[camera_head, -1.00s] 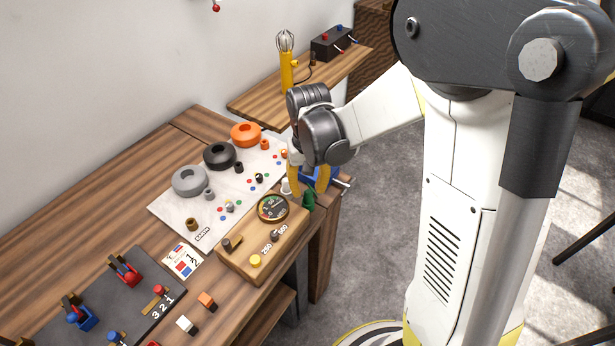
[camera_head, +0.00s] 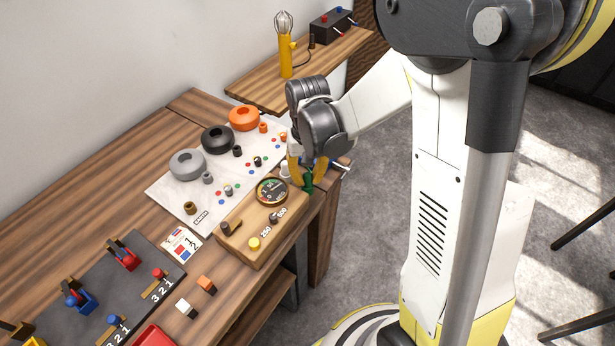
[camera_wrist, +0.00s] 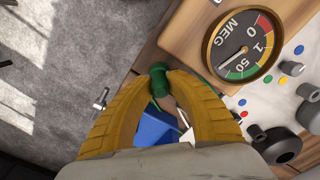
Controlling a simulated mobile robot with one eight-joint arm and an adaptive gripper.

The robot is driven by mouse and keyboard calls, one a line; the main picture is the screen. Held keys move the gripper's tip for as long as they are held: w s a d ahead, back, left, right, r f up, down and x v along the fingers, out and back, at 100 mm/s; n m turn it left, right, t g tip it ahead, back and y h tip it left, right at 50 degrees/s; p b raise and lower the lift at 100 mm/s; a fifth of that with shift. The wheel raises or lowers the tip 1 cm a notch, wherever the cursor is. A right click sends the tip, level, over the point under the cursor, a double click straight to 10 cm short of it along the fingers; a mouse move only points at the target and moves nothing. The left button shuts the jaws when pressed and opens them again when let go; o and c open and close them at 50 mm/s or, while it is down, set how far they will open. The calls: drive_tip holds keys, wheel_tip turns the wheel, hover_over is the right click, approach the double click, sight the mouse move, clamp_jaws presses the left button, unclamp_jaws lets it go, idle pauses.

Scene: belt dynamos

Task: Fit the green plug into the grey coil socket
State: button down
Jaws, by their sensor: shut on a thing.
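My gripper (camera_wrist: 162,82) is shut on the green plug (camera_wrist: 159,80), with its two yellow fingers on either side of it. In the head view the fingers (camera_head: 306,176) and green plug (camera_head: 308,184) are at the table's right end, beside the meter box. I cannot tell whether the plug is still resting on something. The grey coil (camera_head: 187,164) lies on the white sheet, left of the black coil, with a small grey socket (camera_head: 207,178) beside it. My gripper is well to the right of them.
The wooden meter box (camera_head: 262,228) with its round dial (camera_head: 271,191) stands between gripper and grey coil. A black coil (camera_head: 217,139) and orange coil (camera_head: 244,118) lie further back. A blue object (camera_wrist: 155,128) is between my fingers in the wrist view, close to the plug.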

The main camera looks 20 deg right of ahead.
sight(307, 174)
drive_tip(key=shift+r+p, duration=1.55)
drive_tip(key=shift+r, duration=0.7)
